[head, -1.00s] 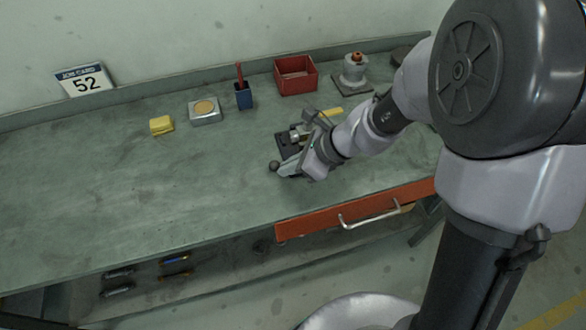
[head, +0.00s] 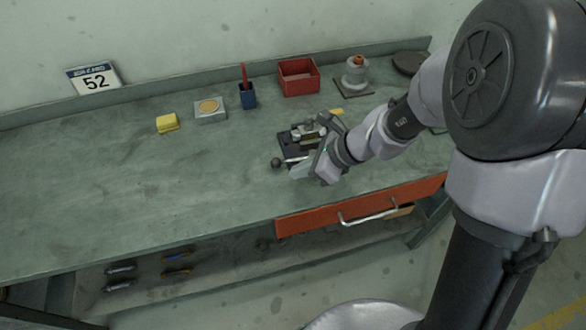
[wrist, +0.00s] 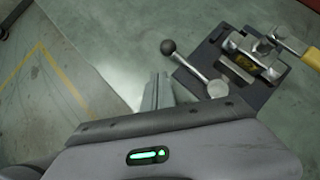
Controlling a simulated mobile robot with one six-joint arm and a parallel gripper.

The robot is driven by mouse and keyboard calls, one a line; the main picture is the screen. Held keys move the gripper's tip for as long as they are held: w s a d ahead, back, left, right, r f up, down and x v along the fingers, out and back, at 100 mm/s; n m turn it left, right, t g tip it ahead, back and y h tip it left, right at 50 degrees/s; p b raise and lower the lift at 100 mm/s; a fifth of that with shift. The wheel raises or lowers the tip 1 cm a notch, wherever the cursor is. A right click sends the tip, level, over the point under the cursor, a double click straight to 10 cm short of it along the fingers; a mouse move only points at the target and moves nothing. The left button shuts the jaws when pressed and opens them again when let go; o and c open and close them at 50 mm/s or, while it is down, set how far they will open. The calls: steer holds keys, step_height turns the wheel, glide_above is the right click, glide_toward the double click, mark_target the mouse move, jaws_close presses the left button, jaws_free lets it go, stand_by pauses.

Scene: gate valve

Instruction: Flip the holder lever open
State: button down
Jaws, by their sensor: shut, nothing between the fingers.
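The holder (head: 290,144) is a dark plate with a metal clamp on the bench, partly hidden by my gripper in the head view. In the wrist view the holder (wrist: 245,65) is at upper right. Its lever (wrist: 192,68) is a metal rod with a dark ball knob (wrist: 168,47), running from a round pivot toward upper left. The knob also shows in the head view (head: 276,163), at the holder's near left corner. My gripper (head: 296,170) is shut and empty, just right of the knob. In the wrist view its fingers (wrist: 157,90) are below the knob; contact with the lever cannot be told.
A yellow-handled part (wrist: 308,53) lies by the clamp. An orange drawer (head: 340,212) is under the front edge. The bench's left is clear.

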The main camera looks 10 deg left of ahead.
steer(key=s+p+v, duration=0.2)
steer(key=p+v, duration=0.2)
steer(key=v, duration=0.6)
steer(key=shift+a, duration=0.25)
steer(key=shift+s+r, duration=0.1)
steer(key=shift+s, duration=0.05)
